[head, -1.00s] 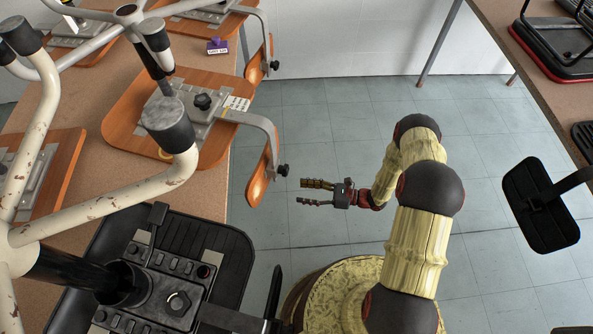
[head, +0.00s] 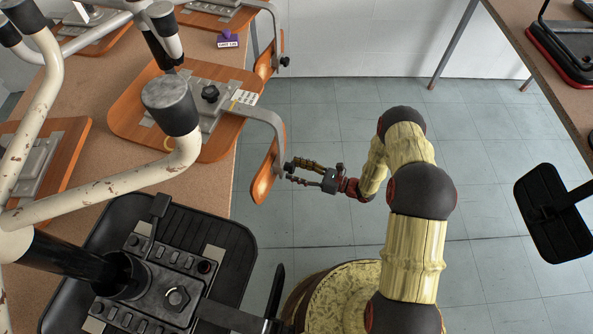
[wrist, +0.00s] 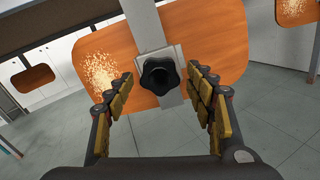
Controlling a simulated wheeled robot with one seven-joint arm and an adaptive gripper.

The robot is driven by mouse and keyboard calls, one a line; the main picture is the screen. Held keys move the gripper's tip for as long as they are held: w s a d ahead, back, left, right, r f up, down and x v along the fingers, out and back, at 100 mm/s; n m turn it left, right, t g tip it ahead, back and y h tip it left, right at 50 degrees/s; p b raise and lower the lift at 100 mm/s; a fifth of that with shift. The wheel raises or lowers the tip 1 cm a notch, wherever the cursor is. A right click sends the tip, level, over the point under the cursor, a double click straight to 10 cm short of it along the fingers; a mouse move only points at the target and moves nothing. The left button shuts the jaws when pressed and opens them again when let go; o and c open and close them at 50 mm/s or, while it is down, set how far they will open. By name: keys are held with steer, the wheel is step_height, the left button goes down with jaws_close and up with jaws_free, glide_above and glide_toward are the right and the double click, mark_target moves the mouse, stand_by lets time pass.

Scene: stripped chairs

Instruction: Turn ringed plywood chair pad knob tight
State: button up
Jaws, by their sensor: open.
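The black lobed pad knob (wrist: 158,76) sits on a metal plate against the pad. My gripper (head: 292,171) is open at the knob, its fingers on either side. In the wrist view the knob lies between the fingertips; I cannot tell whether they touch it. The pad shows a pale speckled patch (wrist: 97,70).
A second plywood chair's pad (head: 267,58) hangs farther back. A purple-topped labelled item (head: 228,39) stands on the table (head: 212,190). A cream metal chair base (head: 110,195) and black seat (head: 222,240) fill the near left.

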steer(key=c, duration=0.4)
steer(key=c, duration=0.7)
steer(key=shift+c, duration=0.3)
